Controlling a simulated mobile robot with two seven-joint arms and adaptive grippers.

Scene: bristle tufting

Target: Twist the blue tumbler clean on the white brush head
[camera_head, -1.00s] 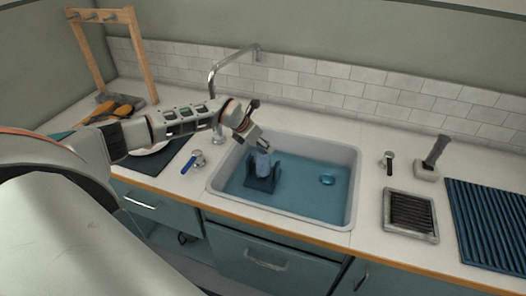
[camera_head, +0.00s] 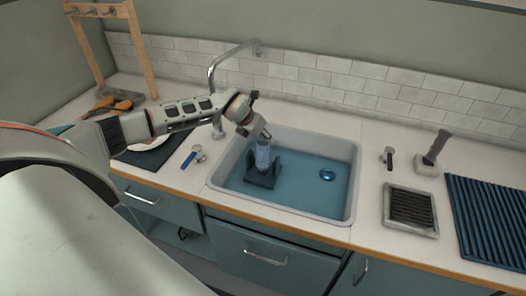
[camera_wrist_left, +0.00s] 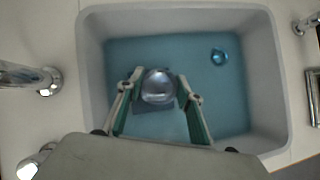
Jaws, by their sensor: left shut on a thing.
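The blue tumbler (camera_head: 263,157) is upright in my left gripper (camera_head: 262,143), over the dark blue brush stand (camera_head: 262,179) in the left part of the sink. In the left wrist view the tumbler (camera_wrist_left: 158,87) shows its round end between the two fingers of my left gripper (camera_wrist_left: 158,92), which is shut on it. The white brush head is not visible; the tumbler and the stand hide that spot. My right gripper is in neither view.
The sink (camera_head: 352,190) has a blue floor and a round drain (camera_head: 327,174) at its right. A faucet (camera_head: 212,85) rises behind it at the left. Right of the sink are a framed dark tray (camera_head: 411,211), a brush in a holder (camera_head: 427,169) and a ribbed blue mat (camera_head: 490,215).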

